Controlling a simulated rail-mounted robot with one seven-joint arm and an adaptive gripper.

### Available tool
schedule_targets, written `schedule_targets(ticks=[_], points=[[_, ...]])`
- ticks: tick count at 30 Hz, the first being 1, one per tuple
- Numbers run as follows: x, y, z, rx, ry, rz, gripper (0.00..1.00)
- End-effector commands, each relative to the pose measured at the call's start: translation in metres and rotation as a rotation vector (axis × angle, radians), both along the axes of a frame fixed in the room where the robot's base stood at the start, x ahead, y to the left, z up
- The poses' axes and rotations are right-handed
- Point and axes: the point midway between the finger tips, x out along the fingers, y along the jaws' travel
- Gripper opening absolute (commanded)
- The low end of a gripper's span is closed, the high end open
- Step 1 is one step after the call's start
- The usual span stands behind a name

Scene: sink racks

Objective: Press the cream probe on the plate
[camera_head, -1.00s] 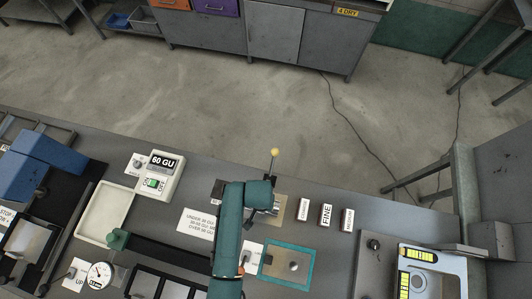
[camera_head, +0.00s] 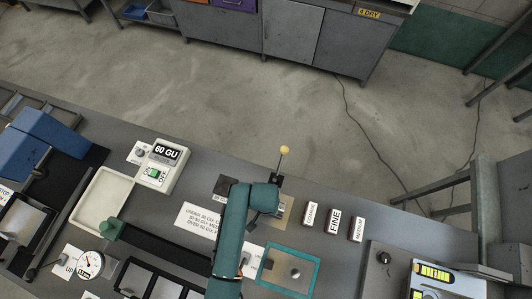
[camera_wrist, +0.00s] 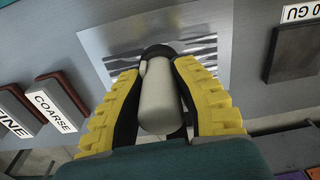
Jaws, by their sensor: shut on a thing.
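My gripper (camera_wrist: 157,72) is shut on the cream probe (camera_wrist: 160,105), with its yellow ribbed fingers on either side. The probe is a pale, rounded cylinder with a dark end away from the camera. That end lies over the shiny metal plate (camera_wrist: 98,42) in the wrist view; I cannot tell whether it touches. In the head view my teal arm covers the gripper and most of the plate (camera_head: 288,211).
Blocks labelled COARSE (camera_head: 311,214), FINE (camera_head: 334,220) and MEDIUM (camera_head: 357,228) stand right of the plate. A thin post with a cream ball (camera_head: 284,150) rises behind it. A meter reading 60 GU (camera_head: 160,165) and a pale tray (camera_head: 103,200) are to the left.

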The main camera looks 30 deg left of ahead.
Motion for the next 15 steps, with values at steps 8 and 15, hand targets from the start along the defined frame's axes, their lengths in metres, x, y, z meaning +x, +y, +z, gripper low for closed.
schedule_targets(ticks=[8, 15], points=[[0.0001, 0.0, -0.0007, 0.0, 0.0, 0.0, 0.0], [0.0002, 0.0001, -0.0037, 0.0, 0.0, 0.0, 0.0]])
